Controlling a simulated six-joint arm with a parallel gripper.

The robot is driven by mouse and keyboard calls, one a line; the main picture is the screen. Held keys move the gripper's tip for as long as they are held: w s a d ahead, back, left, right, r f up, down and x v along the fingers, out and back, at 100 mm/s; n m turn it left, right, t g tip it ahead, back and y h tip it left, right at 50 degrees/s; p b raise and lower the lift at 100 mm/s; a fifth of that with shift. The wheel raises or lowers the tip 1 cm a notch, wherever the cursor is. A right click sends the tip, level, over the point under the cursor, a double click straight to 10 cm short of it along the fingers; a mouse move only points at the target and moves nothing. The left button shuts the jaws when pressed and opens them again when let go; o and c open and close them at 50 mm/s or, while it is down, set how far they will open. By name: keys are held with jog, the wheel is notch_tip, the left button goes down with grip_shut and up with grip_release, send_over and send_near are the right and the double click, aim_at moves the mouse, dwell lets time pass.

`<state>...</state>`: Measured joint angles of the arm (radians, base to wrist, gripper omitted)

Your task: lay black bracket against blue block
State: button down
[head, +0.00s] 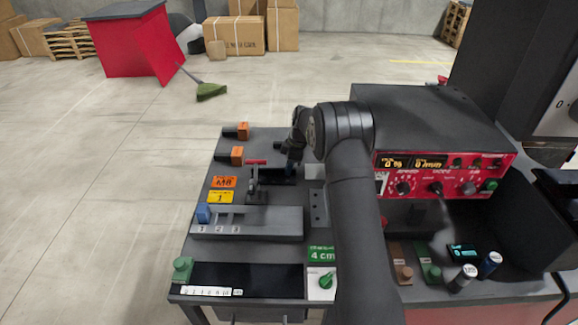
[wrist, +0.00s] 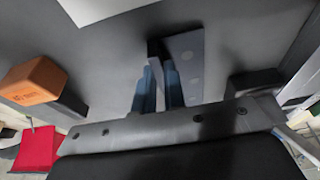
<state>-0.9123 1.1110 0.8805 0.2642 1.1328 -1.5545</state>
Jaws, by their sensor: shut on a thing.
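My gripper (wrist: 160,92) is shut on a dark angled piece with holes in its flat face, which looks like the black bracket (wrist: 187,62). The bracket stands out past the fingertips in the wrist view. In the head view my gripper (head: 291,164) is low over the far part of the bench, and my arm hides much of what it holds. The blue block (head: 203,213) sits at the left end of a grey fixture (head: 265,223) marked 1, 2, 3. My gripper is beyond it and to its right, well apart.
Orange blocks (head: 237,155) stand at the bench's far left edge; one shows in the wrist view (wrist: 35,82). A red-faced control box (head: 440,165) stands to the right. Small cylinders (head: 490,264) stand at front right. A black panel (head: 250,280) lies in front of the fixture.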

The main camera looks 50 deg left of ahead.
jog(key=c, duration=1.4)
grip_release()
jog(key=shift+f, duration=0.1)
jog(key=v, duration=1.7)
jog(key=shift+r, duration=0.2)
jog(key=x, duration=1.7)
jog(key=shift+f, duration=0.2)
jog(key=shift+r, duration=0.1)
